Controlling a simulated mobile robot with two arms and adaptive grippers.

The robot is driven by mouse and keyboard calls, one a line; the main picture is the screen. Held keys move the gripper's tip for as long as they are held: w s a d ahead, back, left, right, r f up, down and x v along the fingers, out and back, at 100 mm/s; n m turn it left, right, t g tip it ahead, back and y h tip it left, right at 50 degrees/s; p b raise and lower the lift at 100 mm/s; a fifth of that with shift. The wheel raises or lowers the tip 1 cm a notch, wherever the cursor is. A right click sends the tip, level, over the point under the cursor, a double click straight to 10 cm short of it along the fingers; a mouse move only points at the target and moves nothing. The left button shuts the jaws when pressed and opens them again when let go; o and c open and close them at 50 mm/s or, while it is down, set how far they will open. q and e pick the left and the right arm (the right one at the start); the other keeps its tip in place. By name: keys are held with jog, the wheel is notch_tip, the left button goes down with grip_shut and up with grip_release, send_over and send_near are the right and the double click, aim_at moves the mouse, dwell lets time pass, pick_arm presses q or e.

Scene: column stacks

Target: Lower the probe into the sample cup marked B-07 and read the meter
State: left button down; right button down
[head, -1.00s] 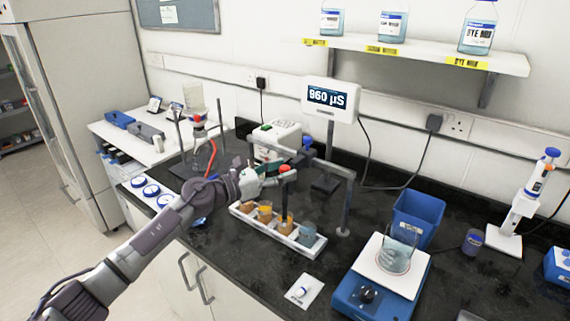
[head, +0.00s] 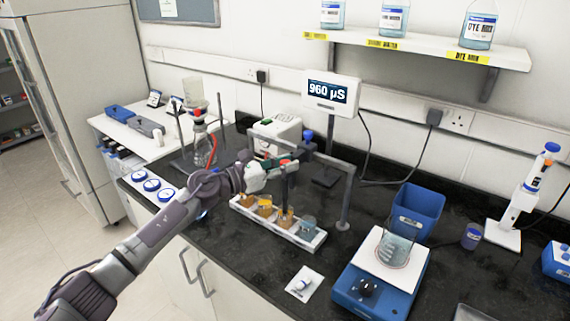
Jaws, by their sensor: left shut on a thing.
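My left gripper (head: 279,169) is shut on the probe (head: 285,184), a dark upright rod with a red top, below a grey gantry arm. The probe's lower end is over or in the third cup (head: 284,219) from the left; I cannot tell which. The white rack (head: 301,240) holds a row of cups: brown, orange, amber-brown and blue-grey (head: 308,225). Their markings are too small to read, so I cannot tell which is B-07. The meter (head: 332,92) on the wall side shows 960 µS. My right gripper is not in view.
A grey gantry post (head: 345,200) stands right of the rack. A blue balance (head: 376,287) with a glass beaker (head: 395,248), and a blue bin (head: 416,211), stand further right. A flask (head: 200,140) on a stand is behind my left arm. A small white dish (head: 302,283) lies in front.

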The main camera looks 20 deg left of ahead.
pick_arm(q)
notch_tip(320, 180, up, 7)
jog(key=p, duration=0.3)
jog(key=shift+f+p, duration=0.15)
jog(key=shift+p, duration=0.2)
jog(key=shift+a, duration=0.1)
jog(key=shift+w, duration=0.1)
jog(key=c, duration=0.9)
grip_release()
jog(key=shift+c, duration=0.2)
jog(key=shift+f, duration=0.1)
